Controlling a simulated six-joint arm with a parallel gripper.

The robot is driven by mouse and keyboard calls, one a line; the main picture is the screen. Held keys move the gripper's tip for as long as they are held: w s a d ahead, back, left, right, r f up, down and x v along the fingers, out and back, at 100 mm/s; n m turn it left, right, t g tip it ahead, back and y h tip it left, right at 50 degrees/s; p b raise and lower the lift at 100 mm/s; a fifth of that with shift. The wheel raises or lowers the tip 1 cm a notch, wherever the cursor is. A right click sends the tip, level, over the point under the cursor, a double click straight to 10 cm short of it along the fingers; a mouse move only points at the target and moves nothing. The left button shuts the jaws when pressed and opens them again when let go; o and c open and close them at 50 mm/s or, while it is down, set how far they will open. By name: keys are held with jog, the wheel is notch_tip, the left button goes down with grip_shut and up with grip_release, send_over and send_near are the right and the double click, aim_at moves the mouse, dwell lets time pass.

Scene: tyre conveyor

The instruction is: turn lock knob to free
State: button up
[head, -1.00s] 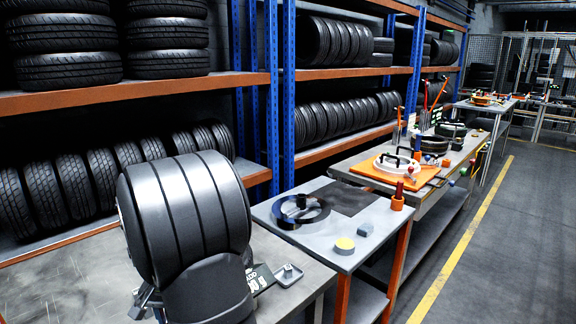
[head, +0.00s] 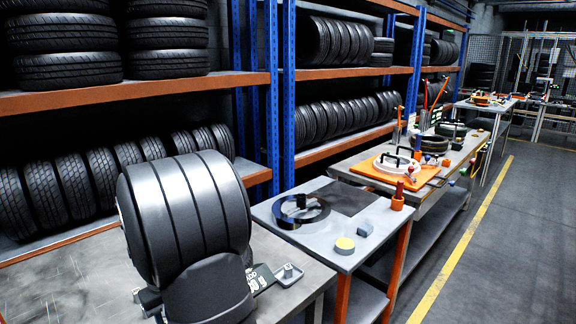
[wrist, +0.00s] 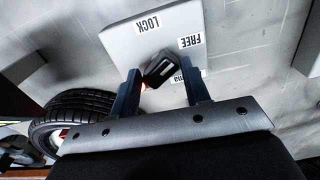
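In the wrist view a black lock knob (wrist: 160,69) stands on a pale plate (wrist: 112,38) with printed labels LOCK and FREE. The LOCK label is up and left of the knob, and the FREE label is to its right. The knob sits slantwise in the picture. My gripper (wrist: 160,76) has its two dark blue fingers apart, one on each side of the knob. A gap seems to show beside the knob, and I cannot tell whether either finger touches it. Neither knob nor gripper can be made out in the head view.
A tyre (wrist: 72,115) lies left of my gripper in the wrist view. In the head view a large grooved grey round shape fills the front left. Tyre racks stand behind.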

dwell(0.4)
jog(key=o, duration=0.4)
jog(key=r+n, duration=0.1)
jog(key=r, duration=0.1)
jog(key=r+n, duration=0.1)
jog(key=r, duration=0.2)
jog(key=r+n, duration=0.1)
jog(key=r, duration=0.2)
jog(key=shift+w+a, duration=0.3)
jog(key=shift+w, duration=0.1)
notch_tip(320, 180, up, 9)
jog(key=n, duration=0.4)
jog(key=f, duration=1.7)
jog(key=shift+s+d, duration=0.3)
jog(key=shift+s, duration=0.1)
